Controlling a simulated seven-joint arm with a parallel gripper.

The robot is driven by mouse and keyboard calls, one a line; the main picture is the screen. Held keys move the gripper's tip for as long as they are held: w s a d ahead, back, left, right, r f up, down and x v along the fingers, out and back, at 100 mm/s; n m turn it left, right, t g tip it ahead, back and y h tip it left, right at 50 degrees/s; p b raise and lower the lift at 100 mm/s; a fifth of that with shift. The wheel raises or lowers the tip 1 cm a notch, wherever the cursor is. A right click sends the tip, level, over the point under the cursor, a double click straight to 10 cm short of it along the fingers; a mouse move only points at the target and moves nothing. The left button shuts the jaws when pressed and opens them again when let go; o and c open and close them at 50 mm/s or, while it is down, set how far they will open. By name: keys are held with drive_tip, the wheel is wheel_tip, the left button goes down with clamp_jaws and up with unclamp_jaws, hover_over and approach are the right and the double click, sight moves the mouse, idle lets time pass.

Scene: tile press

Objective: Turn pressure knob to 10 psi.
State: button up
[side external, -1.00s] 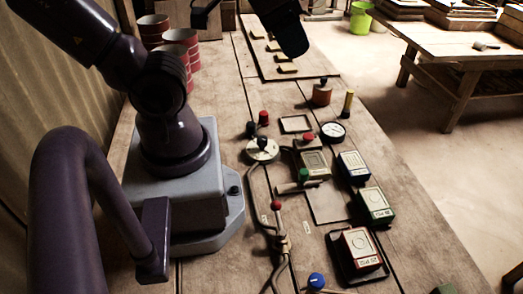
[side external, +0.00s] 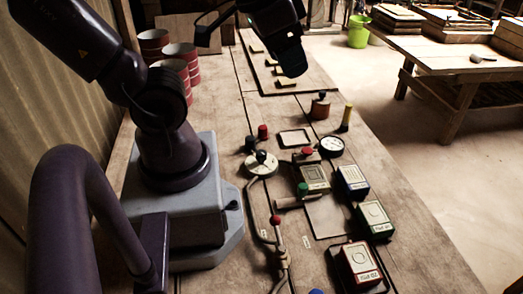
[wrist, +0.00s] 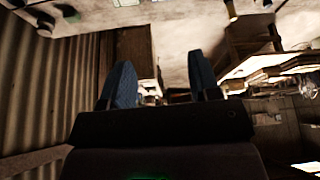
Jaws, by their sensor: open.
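A round white dial (side external: 262,170) with a dark knob (side external: 261,157) on top sits mid-bench, just right of my arm's base. Marks on the dial are too small to read. A pressure gauge (side external: 331,147) with a white face and dark rim stands to its right; its reading cannot be made out. A blue knob (side external: 316,291) is mostly cut off at the bottom edge. My gripper (side external: 292,70) is raised above the far part of the bench, well away from the dial. In the wrist view its two blue-grey fingers (wrist: 163,82) are spread with nothing between them.
A red-topped lever (side external: 276,221) and pipes run in front of the dial. A small press with a green knob (side external: 302,188) stands right of it. Blue, green and red boxes (side external: 358,264) line the right side. Red-white cups (side external: 181,55) stand behind my base.

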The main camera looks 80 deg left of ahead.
drive_tip(key=w+a+f+n+g, duration=0.1)
drive_tip(key=a+f+n+g, duration=0.4)
drive_tip(key=a+f, duration=0.4)
drive_tip(key=n+g+h, duration=0.1)
drive_tip(key=n+h, duration=0.4)
drive_tip(key=n, duration=0.4)
approach(261, 153)
drive_tip(key=x, duration=0.9)
drive_tip(key=shift+d+f, duration=0.1)
drive_tip(key=c, duration=0.9)
